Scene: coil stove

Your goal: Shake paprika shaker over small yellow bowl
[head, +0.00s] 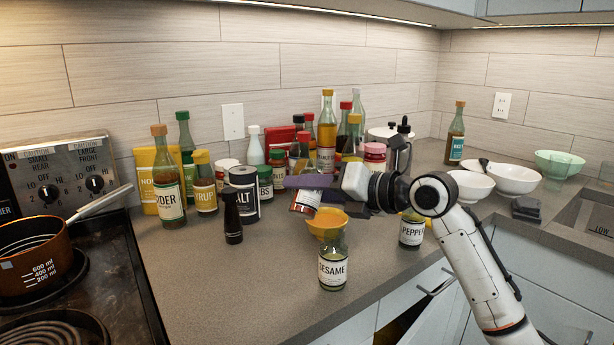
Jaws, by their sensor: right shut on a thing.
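My right gripper (312,182) comes in from the right above the counter and is shut on the paprika shaker (305,201), a small glass jar with reddish contents and a pale label. The shaker looks tilted, and the gripper's dark finger hides its upper part. The small yellow bowl (327,220) is on the counter just below and slightly right of the shaker, with a gap that is hard to judge. The sesame jar (333,268) stands in front of the bowl and hides its lower part. My left gripper is not in view.
A pepper jar (411,230) stands right of the bowl, under my arm. A black grinder (232,217) and a salt container (245,190) stand left. Several bottles crowd the back wall. A pot (38,260) sits on the stove. The front-left counter (215,290) is clear.

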